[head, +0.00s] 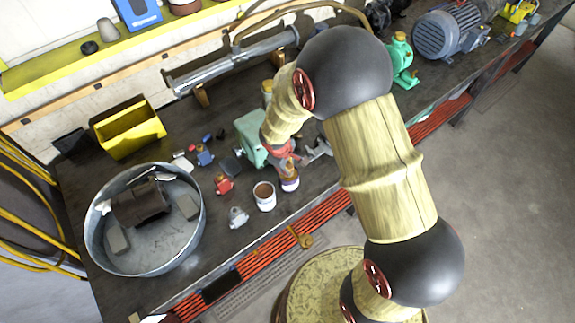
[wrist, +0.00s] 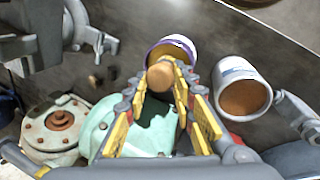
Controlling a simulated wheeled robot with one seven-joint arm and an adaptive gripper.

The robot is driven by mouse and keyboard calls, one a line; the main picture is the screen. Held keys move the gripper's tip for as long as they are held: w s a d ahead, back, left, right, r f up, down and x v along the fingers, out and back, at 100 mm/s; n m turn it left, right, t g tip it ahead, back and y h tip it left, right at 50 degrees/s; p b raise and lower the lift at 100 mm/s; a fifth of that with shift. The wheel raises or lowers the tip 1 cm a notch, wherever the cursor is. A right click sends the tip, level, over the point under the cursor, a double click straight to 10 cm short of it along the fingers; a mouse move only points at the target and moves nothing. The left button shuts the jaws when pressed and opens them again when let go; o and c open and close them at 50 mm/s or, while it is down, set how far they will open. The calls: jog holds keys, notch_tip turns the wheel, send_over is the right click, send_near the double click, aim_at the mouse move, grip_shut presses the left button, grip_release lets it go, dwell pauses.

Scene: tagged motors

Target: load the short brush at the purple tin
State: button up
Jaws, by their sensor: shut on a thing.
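The purple tin (head: 289,185) stands on the bench below my gripper (head: 284,156). In the wrist view the tin (wrist: 177,42) shows a purple and white rim with brown contents. My gripper (wrist: 165,85) is shut on the short brush, whose round wooden handle end (wrist: 159,77) shows between the fingertips. The handle overlaps the near side of the tin's mouth in the wrist view. The bristles are hidden, so I cannot tell whether they touch the contents.
A white tin (head: 264,196) with brown contents stands just left of the purple tin. A green machine (head: 250,138) is close behind my gripper. Small red (head: 223,184) and grey (head: 238,217) parts lie leftward, near a large metal tub (head: 96,246).

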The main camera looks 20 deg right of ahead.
aim_at(288, 167)
jog(key=shift+f, duration=0.1)
dwell(0.3)
jog(key=shift+r+p, duration=2.65)
jog(key=shift+r, duration=0.95)
jog(key=shift+f, duration=0.1)
